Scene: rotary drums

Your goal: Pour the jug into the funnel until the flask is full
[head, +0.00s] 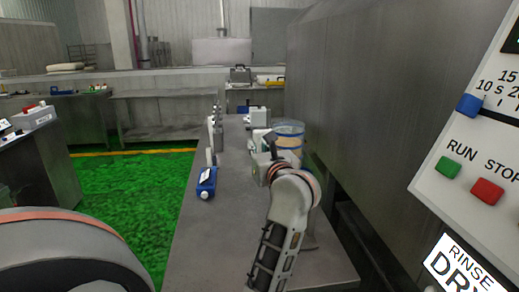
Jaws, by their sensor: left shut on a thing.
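A clear vessel with a bluish rim and tan contents (290,129), which looks like the jug, shows just beyond my wrist at the right side of the long grey table. My left gripper (270,146) is small and dark at the far end of the arm, beside this vessel. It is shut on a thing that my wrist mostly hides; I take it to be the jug. I cannot make out the funnel or the flask. My right gripper is not in view.
Several grey boxes stand farther back. A large metal machine wall (365,110) and a control panel (470,175) bound the right. Green floor (135,190) lies left.

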